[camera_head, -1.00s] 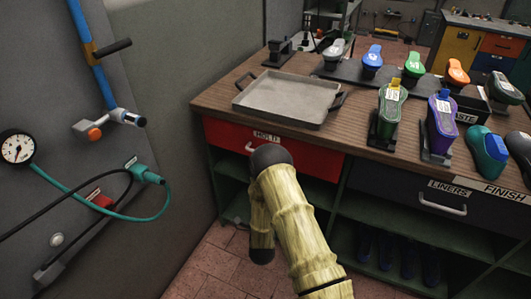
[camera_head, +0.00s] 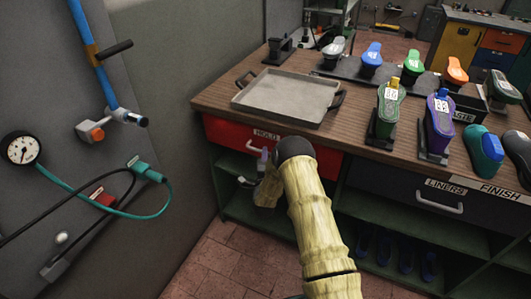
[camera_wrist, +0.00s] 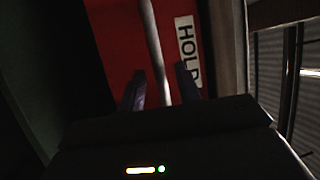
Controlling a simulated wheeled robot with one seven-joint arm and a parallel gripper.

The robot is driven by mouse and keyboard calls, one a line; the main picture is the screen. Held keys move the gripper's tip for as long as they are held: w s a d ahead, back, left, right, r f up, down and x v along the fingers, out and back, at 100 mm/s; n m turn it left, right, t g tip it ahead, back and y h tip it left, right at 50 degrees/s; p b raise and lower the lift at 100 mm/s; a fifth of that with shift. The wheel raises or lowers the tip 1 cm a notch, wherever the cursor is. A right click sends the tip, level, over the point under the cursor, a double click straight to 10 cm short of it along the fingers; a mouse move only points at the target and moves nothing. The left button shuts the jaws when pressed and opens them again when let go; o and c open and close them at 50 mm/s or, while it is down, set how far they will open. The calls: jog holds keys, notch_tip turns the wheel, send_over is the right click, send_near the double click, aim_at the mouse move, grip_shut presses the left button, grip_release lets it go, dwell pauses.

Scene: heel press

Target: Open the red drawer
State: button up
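The red drawer (camera_head: 226,132) sits under the left end of the wooden bench and looks shut. It bears a white HOLD label (camera_head: 267,134), and its red front (camera_wrist: 112,35) fills the middle of the wrist view. Its bar handle (camera_wrist: 153,45) runs lengthwise there. My gripper (camera_wrist: 160,85) is open, with one dark finger on each side of the bar and a gap visible beside it. In the head view my gripper (camera_head: 256,165) is just in front of the drawer, and my arm hides the drawer's right part.
A grey tray (camera_head: 243,104) stands on the bench above the drawer. A dark drawer labelled LINERS (camera_head: 400,186) is to the right, with open green shelves below. A panel with a gauge (camera_head: 20,149) and hoses is at left. The tiled floor in front is clear.

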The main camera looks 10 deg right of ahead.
jog(key=shift+x, duration=1.15)
jog(key=shift+s+a, duration=0.1)
jog(key=shift+a, duration=0.05)
grip_shut()
jog(key=shift+f, duration=0.1)
